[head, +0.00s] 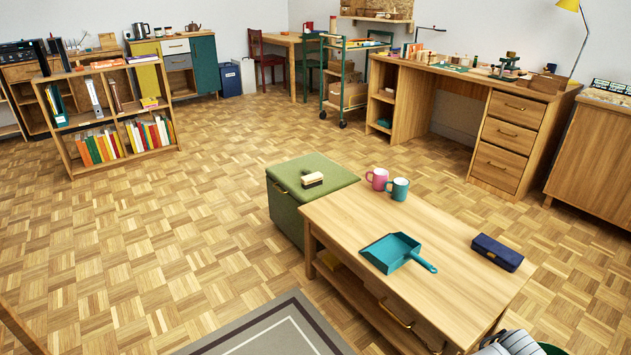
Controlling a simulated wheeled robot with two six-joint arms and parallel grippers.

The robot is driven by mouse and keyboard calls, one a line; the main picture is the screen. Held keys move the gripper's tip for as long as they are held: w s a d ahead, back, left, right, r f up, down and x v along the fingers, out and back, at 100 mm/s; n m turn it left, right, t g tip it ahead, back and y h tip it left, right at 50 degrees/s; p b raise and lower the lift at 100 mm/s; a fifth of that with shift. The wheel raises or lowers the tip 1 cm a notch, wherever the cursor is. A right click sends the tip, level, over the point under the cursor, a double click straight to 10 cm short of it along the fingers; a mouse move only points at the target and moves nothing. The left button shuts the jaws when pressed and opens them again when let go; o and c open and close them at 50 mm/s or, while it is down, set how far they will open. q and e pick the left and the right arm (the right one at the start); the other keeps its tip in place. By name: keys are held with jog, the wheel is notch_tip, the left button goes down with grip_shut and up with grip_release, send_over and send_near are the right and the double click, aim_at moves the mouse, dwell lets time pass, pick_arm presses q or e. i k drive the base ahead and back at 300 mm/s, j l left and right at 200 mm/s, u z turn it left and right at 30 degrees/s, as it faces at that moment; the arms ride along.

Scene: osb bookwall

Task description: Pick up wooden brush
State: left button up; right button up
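A small wooden brush (312,180) with a pale body and a darker underside lies on the top of the green ottoman (335,173). The ottoman stands against the far left end of the wooden coffee table (440,245). Nothing touches the brush from above. Neither of my grippers can be seen in the head view.
On the coffee table are a pink mug (377,179), a teal mug (399,189), a teal dustpan (391,252) and a dark blue case (497,252). A grey rug (265,335) lies in front. Open parquet floor (200,220) is left of the ottoman. A bookshelf (125,158) stands further back.

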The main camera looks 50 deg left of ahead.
aim_at(314, 179)
jog(key=u, duration=1.7)
